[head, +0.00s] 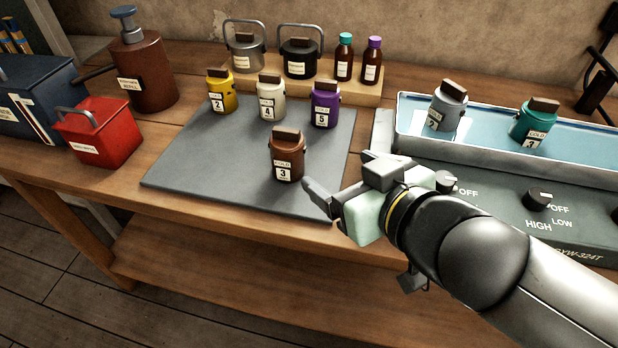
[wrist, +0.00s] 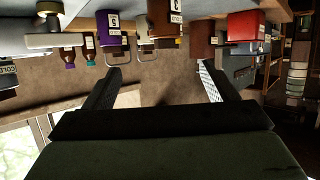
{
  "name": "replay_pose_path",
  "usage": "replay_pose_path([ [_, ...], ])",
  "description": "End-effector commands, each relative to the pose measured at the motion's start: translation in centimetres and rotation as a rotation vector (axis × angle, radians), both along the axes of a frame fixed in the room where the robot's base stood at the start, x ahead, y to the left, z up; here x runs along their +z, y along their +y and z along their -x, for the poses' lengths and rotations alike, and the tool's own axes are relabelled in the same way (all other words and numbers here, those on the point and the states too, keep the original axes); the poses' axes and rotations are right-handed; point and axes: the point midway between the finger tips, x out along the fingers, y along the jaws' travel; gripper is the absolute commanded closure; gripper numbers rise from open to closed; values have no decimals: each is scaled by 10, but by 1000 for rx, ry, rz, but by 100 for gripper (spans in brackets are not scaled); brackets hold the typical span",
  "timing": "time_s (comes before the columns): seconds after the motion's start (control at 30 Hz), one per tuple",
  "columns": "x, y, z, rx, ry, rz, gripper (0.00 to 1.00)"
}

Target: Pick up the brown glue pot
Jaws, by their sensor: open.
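The brown glue pot (head: 286,158) stands upright on the grey mat, near its front edge, with a dark brown lid block and a label reading COLD 3. My gripper (head: 338,174) is to the right of the pot and apart from it, at the mat's front right corner. Its jaws are open and nothing is between them. The wrist view is upside down. It shows the brown pot (wrist: 163,18) at the top, beyond and between the open fingers (wrist: 160,70).
Yellow (head: 221,94), cream (head: 271,101) and purple (head: 324,107) pots stand behind on the mat (head: 220,160). A water bath (head: 500,130) holding grey and teal pots is at right. A red box (head: 98,138) is at left. The mat's left front is clear.

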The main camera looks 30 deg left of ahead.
Motion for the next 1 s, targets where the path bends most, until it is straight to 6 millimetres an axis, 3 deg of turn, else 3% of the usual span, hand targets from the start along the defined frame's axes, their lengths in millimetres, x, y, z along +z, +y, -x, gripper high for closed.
replay_pose_path([
  [0.17,-1,11,1,21,6,-20,21],
  [1.0,-42,98,-54,21,8,-24,21],
])
